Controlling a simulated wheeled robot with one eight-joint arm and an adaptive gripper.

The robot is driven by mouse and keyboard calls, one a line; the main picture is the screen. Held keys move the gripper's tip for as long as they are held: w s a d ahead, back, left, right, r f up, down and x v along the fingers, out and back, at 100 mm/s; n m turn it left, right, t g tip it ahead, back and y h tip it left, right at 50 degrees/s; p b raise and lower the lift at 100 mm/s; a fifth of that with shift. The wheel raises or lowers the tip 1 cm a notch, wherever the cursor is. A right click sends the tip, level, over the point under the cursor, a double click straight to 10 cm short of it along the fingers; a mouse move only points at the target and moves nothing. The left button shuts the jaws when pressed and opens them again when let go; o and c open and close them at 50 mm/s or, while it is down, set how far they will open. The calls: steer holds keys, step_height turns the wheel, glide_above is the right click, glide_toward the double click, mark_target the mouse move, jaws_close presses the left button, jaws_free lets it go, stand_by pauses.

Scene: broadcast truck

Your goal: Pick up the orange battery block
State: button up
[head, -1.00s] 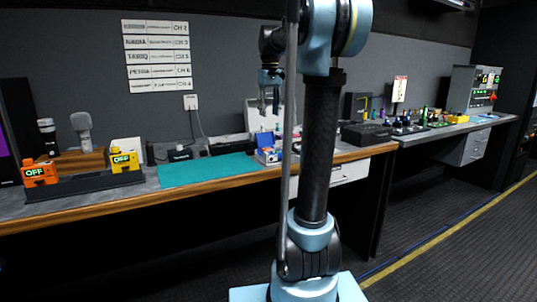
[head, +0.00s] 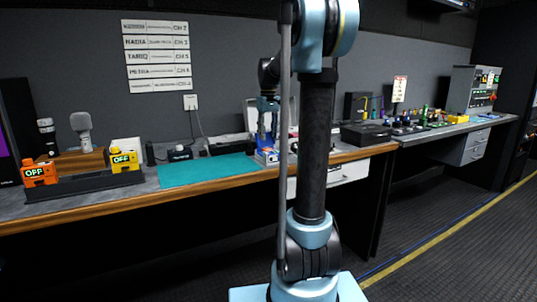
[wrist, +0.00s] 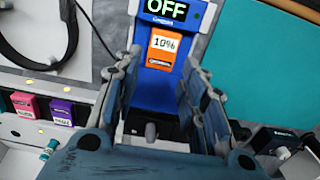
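The orange battery block (wrist: 163,46) shows in the wrist view, marked "10%". It sits in the face of a blue device (wrist: 150,92), below a green "OFF" display. My gripper (wrist: 162,60) is open, one finger on each side of the block, with visible gaps. I cannot tell how far the fingertips are above the block. In the head view, my gripper (head: 267,137) points down over the blue device (head: 266,155) on the bench. The battery block is too small to make out there.
A teal mat (head: 205,170) lies beside the device. Orange (head: 40,174) and yellow (head: 125,160) "OFF" boxes stand further left.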

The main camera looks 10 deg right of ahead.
mark_target(268, 149)
steer(key=shift+s+f, duration=0.2)
steer(key=shift+f, duration=1.3)
steer(key=shift+s+f, duration=0.15)
steer(key=shift+f, duration=1.35)
steer(key=c, duration=0.7)
